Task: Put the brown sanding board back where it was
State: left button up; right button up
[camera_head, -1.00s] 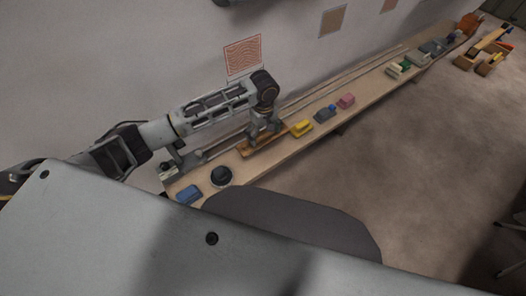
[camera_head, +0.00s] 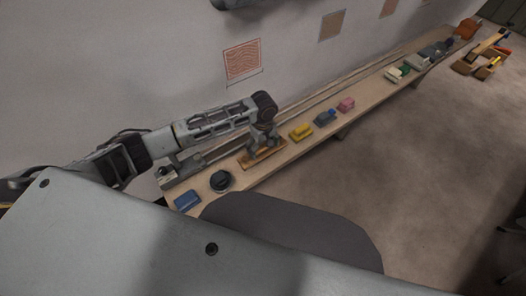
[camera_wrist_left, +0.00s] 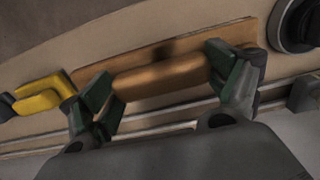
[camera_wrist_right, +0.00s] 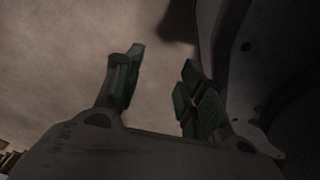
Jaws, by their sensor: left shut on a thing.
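The brown sanding board (camera_head: 248,161) is a long flat board with a rounded wooden handle. It lies along the shelf (camera_head: 225,164), between a yellow tool and a dark round one; I cannot tell whether it fully touches the shelf. My left gripper (camera_head: 263,143) is over it from above. In the left wrist view the fingers (camera_wrist_left: 163,88) close on the two ends of the board's handle (camera_wrist_left: 160,78). My right gripper (camera_wrist_right: 160,85) is open and empty over bare floor in the right wrist view; it is not visible in the head view.
A dark round tool (camera_head: 221,181) and a blue block (camera_head: 187,200) are on the near side of the board. A yellow tool (camera_head: 301,131), a blue-grey one (camera_head: 326,117) and a pink one (camera_head: 346,104) follow on the far side. A rail runs along the wall behind.

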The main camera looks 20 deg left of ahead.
aim_at(263, 151)
pick_arm(q)
jog(key=shift+f, duration=0.45)
jog(key=shift+f+b, duration=0.3)
jog(key=shift+f, duration=1)
pick_arm(e)
jog(key=shift+w+a+r, duration=0.25)
jog(key=shift+w+a, duration=0.3)
jog(key=shift+a, duration=0.1)
pick_arm(q)
jog(key=o, duration=0.7)
jog(key=shift+f, duration=0.1)
pick_arm(e)
jog(key=shift+w+d, duration=0.5)
jog(key=shift+d, duration=0.05)
